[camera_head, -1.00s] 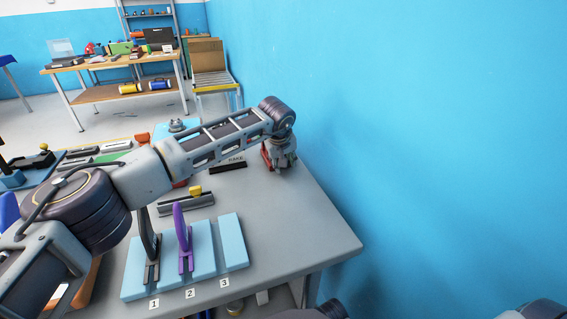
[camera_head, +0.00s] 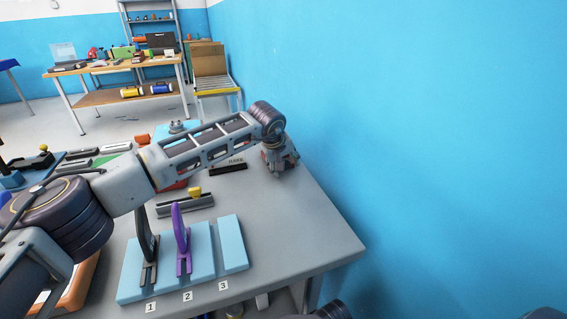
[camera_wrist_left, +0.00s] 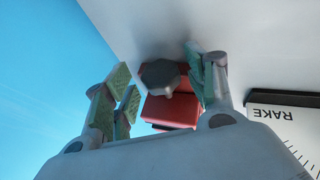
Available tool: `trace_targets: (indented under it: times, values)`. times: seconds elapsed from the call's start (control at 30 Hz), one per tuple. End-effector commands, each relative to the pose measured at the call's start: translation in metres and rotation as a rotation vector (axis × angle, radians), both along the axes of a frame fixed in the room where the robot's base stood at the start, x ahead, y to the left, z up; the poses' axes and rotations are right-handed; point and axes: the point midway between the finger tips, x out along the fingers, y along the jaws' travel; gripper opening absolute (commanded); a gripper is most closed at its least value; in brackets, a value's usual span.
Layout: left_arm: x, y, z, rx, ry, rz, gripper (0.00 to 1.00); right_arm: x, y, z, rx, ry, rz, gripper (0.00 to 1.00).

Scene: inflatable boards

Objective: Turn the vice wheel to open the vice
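The vice shows in the left wrist view as a red body (camera_wrist_left: 172,112) with a grey lobed wheel (camera_wrist_left: 160,76) at its top. My left gripper (camera_wrist_left: 160,88) is open, with its pale green pads on either side of the wheel. The right-hand finger is very near or touching the wheel; I cannot tell which. The left-hand finger stands apart from it. In the head view my left gripper (camera_head: 283,165) points down near the table's right edge and hides most of the vice. My right gripper is not in view.
A grey block with a yellow knob (camera_head: 195,193) and a pale blue numbered board (camera_head: 234,245) with upright black and purple pieces stand nearer on the grey table (camera_head: 305,245). A blue wall (camera_head: 430,150) borders the right side.

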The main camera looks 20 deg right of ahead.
Motion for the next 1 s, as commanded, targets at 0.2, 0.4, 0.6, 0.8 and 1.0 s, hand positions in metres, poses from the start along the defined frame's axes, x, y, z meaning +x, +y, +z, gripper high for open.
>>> trace_targets:
  times: [0.2, 0.4, 0.6, 0.8, 1.0]
  values:
    - [0.001, 0.001, -0.001, 0.001, 0.001, 0.002, 0.57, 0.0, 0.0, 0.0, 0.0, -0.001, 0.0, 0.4]
    - [0.001, 0.0, 0.0, 0.014, 0.0, 0.002, 0.57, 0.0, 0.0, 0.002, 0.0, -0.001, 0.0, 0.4]
    - [0.001, -0.001, 0.001, 0.057, 0.001, 0.001, 0.57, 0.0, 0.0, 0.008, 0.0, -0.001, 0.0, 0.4]
    - [0.0, -0.003, 0.002, 0.122, 0.004, 0.0, 0.57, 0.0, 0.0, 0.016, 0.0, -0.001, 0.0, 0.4]
    - [0.001, -0.004, 0.002, 0.19, 0.005, 0.001, 0.57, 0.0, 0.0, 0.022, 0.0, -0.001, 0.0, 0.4]
